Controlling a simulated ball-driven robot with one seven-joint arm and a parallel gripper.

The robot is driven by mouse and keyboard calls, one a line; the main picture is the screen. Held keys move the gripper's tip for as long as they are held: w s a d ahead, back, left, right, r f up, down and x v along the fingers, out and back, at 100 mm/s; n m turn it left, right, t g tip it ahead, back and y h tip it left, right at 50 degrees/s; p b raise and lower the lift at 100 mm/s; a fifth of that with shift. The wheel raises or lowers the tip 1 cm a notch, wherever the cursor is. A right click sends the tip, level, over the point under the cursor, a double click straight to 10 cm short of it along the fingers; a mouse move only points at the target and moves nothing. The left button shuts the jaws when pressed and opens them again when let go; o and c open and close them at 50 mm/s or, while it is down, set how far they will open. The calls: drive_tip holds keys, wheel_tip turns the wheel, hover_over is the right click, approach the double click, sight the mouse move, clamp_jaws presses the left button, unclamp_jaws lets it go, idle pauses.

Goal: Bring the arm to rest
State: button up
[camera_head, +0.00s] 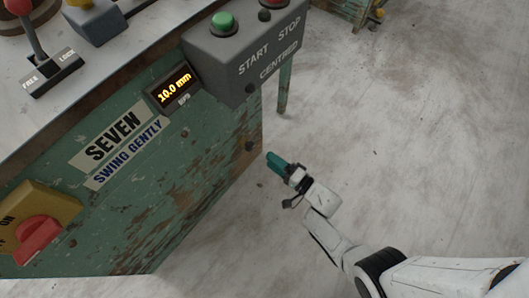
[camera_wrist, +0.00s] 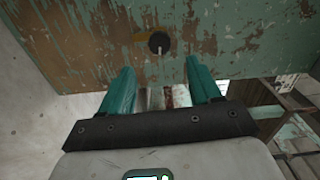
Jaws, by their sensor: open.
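My gripper (camera_head: 273,160) has teal fingers and is at the end of my white arm, low beside the right end of the green machine (camera_head: 170,170). In the wrist view my gripper (camera_wrist: 162,90) has its two teal fingers apart, with nothing between them. The machine's chipped green and rusty panel (camera_wrist: 95,45) is in front of the fingertips. A dark round knob or hole (camera_wrist: 159,42) is on that panel, above the gap between the fingers. I cannot tell whether the fingertips touch the panel.
A grey box with a green START button (camera_head: 224,22) and a STOP button overhangs the machine's corner. A display (camera_head: 174,88) reads 10.0 mm. A red switch (camera_head: 38,238) is at lower left. A machine leg (camera_head: 284,88) stands behind. The pale floor (camera_head: 420,130) to the right is clear.

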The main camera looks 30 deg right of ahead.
drive_tip(key=shift+s+d, duration=0.1)
drive_tip(key=shift+s, duration=0.25)
drive_tip(key=shift+w, duration=0.1)
idle(0.3)
